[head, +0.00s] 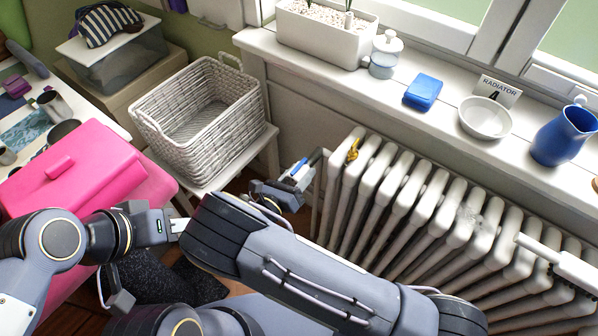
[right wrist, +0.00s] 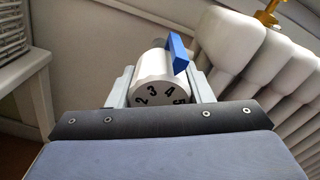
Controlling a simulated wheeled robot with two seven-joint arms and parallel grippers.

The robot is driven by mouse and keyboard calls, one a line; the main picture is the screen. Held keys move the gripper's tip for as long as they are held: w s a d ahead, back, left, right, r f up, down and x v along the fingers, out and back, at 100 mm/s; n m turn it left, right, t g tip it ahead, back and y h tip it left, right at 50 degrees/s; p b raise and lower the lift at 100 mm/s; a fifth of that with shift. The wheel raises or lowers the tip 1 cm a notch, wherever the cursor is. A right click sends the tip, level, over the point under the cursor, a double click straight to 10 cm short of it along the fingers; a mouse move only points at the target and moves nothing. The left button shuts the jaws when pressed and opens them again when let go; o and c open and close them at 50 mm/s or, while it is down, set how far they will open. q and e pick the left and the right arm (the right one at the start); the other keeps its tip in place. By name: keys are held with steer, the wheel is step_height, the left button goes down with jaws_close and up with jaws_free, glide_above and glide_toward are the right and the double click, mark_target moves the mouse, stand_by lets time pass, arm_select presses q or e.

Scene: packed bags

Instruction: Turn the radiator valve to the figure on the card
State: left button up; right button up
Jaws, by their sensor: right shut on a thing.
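The radiator valve (right wrist: 155,88) is a white knob with the black figures 2, 3, 4 and 5 in the right wrist view. A blue pointer (right wrist: 178,52) stands at its top, closest to the 4; the exact alignment I cannot tell. My right gripper (right wrist: 160,88) is shut on the knob, one finger on each side. In the head view my right gripper (head: 290,185) is at the radiator's left end and hides most of the valve. The card (head: 498,92) on the sill reads RADIATOR with what looks like a 4, partly behind a bowl. My left gripper (head: 176,226) is beside the pink box.
The white ribbed radiator (head: 440,215) runs right below the sill, with a yellow key-like piece (head: 353,150) on its end. A wicker basket (head: 205,110) and pink box (head: 75,180) stand left.

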mark_target(292, 183)
steer(key=shift+f+n, duration=0.1)
steer(key=shift+n, duration=0.5)
steer(key=o, duration=1)
steer(key=v, duration=0.7)
steer(key=shift+s+a, duration=0.25)
steer(key=shift+s, duration=0.05)
